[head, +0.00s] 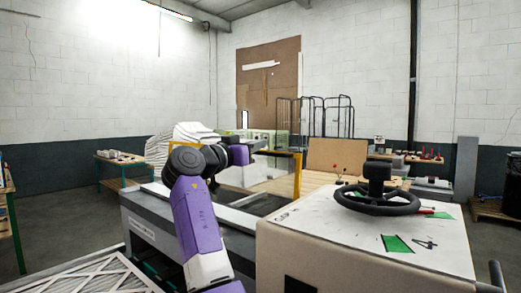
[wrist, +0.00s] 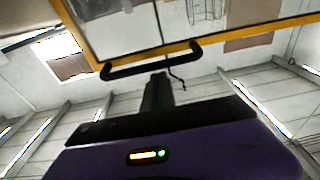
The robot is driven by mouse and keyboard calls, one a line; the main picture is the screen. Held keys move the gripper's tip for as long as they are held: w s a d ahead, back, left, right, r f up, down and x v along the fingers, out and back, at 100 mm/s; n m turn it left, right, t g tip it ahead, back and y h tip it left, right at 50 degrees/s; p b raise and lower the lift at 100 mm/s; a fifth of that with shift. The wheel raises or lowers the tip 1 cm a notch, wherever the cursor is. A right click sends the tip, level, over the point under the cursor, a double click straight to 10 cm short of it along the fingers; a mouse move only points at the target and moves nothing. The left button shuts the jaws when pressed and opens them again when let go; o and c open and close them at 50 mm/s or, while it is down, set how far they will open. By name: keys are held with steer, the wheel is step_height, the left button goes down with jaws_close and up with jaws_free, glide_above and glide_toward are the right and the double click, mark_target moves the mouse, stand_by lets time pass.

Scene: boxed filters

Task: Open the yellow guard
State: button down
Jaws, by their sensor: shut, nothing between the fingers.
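The yellow guard (head: 298,172) stands over the grey machine in the head view, a yellow frame around a clear panel. In the wrist view the yellow frame (wrist: 235,34) crosses the top, with a black bar handle (wrist: 124,70) along its lower edge. My gripper (wrist: 157,80) is shut and empty, its fingers pointing at the handle. The fingertips show just below the bar; I cannot tell whether they touch it. In the head view my gripper (head: 257,146) is small, beside the guard's top edge, and the handle is not clear there.
The grey machine (head: 150,222) lies below my arm. A white pleated filter (head: 90,277) is at the lower left. Green-legged tables (head: 122,160) stand behind at left.

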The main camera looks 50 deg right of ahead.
steer(key=a+f+b, duration=0.1)
steer(key=a+b, duration=0.1)
steer(key=a, duration=0.5)
steer(key=shift+s+a, duration=0.2)
steer(key=shift+a, duration=0.15)
